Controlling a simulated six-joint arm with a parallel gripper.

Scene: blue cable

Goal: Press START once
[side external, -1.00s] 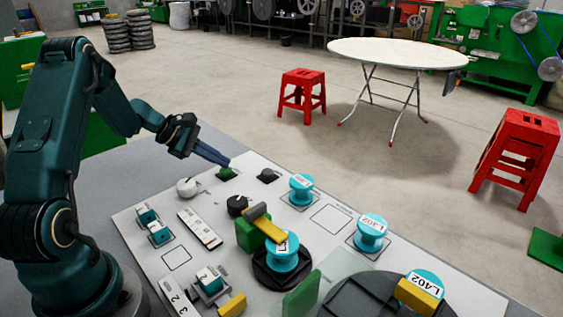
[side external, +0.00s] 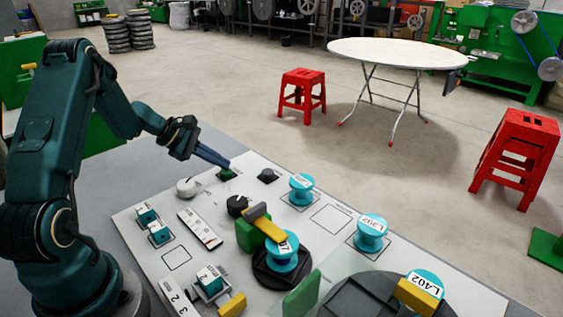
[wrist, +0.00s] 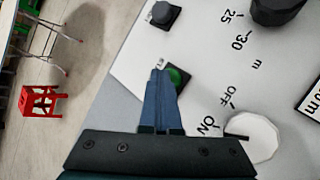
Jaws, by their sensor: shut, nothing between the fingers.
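The green START button (wrist: 177,79) sits in a dark square base on the pale panel; in the side view the green button (side external: 226,174) is partly hidden by my fingers. My gripper (wrist: 158,72) is shut and empty, its blue fingers pointing down toward the panel. In the side view the tips of my gripper (side external: 229,167) are right at the button. In the wrist view the tips overlap the left edge of the button. I cannot tell whether they touch it. The label beside the button is mostly covered by the fingertips.
A dark button (wrist: 163,14) on a square base stands beside the green one. A white ON/OFF knob (wrist: 251,137) and a black dial (side external: 237,206) are close by. Cyan spools (side external: 301,189) and a yellow-topped green clamp (side external: 255,231) stand farther along the panel.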

